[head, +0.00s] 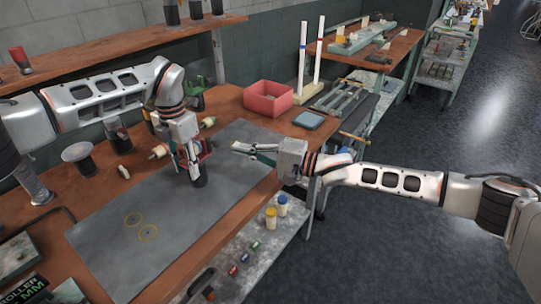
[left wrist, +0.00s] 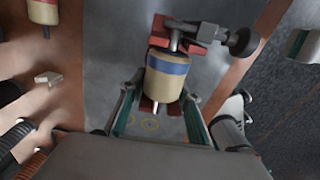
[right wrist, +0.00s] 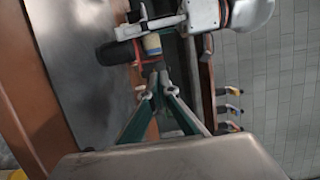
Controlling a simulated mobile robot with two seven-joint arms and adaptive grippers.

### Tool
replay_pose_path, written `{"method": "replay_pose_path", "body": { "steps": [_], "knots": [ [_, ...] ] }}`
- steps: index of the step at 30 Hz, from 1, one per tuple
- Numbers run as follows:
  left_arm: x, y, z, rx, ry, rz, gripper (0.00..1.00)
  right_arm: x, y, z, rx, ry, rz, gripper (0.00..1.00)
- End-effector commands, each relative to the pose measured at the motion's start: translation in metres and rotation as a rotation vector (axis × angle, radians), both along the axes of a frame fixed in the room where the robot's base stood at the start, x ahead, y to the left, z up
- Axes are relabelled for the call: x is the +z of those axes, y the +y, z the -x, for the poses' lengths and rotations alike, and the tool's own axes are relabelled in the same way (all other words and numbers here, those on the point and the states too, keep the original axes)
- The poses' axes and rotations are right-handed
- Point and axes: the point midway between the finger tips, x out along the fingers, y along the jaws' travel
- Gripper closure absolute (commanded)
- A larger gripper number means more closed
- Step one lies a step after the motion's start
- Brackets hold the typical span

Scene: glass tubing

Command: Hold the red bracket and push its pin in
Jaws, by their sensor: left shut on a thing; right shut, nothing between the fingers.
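The red bracket (head: 206,147) is above the grey mat, partly hidden by my left gripper (head: 193,160). In the left wrist view the bracket (left wrist: 200,45) carries a cream roller (left wrist: 165,82) with a blue band. A grey pin with a round dark knob (left wrist: 243,42) sticks out to the right. My left gripper (left wrist: 160,92) is shut on the bracket, its fingers on either side of the roller. My right gripper (head: 236,148) is shut and empty, to the right of the bracket. In the right wrist view its fingertips (right wrist: 160,80) are close below the bracket (right wrist: 150,62); whether they touch is unclear.
The grey mat (head: 120,240) with yellow rings covers much of the wooden bench. A low shelf (head: 245,250) with bottles is at the bench's front edge.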

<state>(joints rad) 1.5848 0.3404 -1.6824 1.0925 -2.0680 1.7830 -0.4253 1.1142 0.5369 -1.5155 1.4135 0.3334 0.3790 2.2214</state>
Motion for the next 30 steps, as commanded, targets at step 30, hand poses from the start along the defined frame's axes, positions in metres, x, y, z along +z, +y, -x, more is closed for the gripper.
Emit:
{"method": "replay_pose_path", "body": {
  "steps": [30],
  "knots": [
    [0.0, -0.001, 0.001, -0.001, 0.002, 0.001, 1.0, 0.0, -0.088, 0.041, 0.001, 0.0, 0.0, 1.0]
  ]
}}
